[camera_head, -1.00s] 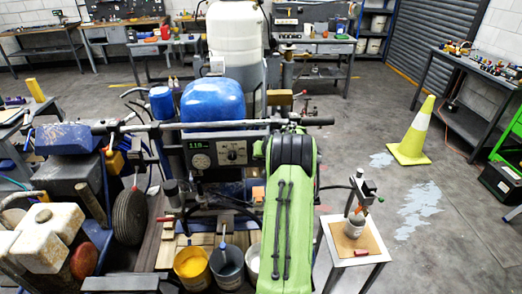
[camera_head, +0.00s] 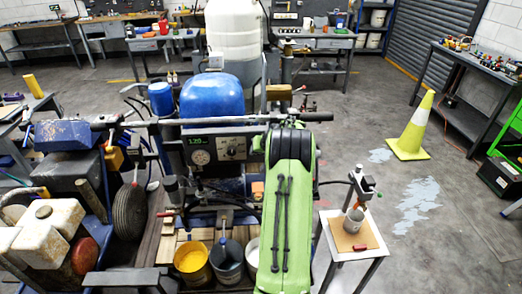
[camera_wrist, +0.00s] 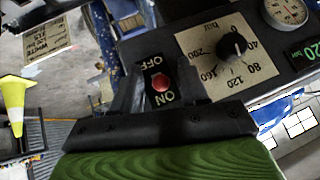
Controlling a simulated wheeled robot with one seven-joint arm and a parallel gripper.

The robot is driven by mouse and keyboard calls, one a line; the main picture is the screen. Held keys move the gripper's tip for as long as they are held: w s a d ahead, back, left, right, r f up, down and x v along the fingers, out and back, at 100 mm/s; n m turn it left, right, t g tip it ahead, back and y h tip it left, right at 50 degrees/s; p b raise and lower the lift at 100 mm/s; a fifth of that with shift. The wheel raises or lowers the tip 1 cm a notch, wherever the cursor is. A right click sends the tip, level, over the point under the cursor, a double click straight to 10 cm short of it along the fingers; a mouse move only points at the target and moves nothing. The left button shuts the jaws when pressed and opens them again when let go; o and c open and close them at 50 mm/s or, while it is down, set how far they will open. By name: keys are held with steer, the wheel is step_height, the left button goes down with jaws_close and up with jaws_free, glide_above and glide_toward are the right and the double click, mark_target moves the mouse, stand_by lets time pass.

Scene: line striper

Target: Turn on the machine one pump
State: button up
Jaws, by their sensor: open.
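The machine's control panel (camera_head: 215,150) faces me and carries a lit green display (camera_head: 198,142), a round gauge (camera_head: 200,158) and a pressure dial (camera_wrist: 232,47). In the wrist view a red switch (camera_wrist: 160,82) sits between an OFF label (camera_wrist: 155,62) and an ON label (camera_wrist: 163,97). Which way the switch is set I cannot tell. My gripper (camera_wrist: 160,70) is open, with one finger on each side of the switch; I cannot tell whether they touch it. In the head view my green arm hides the gripper and switch.
A small white stand (camera_head: 350,235) with a clamp and a grey cup is right of my arm. Paint buckets (camera_head: 192,258) stand below the panel. A yellow cone (camera_head: 411,130) stands on the floor at right. Handlebars (camera_head: 220,120) cross above the panel.

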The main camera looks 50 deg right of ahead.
steer(key=b+v, duration=0.1)
steer(key=v, duration=1.4)
steer(key=shift+s+r, duration=0.2)
steer(key=shift+r, duration=0.05)
steer(key=shift+a, duration=0.15)
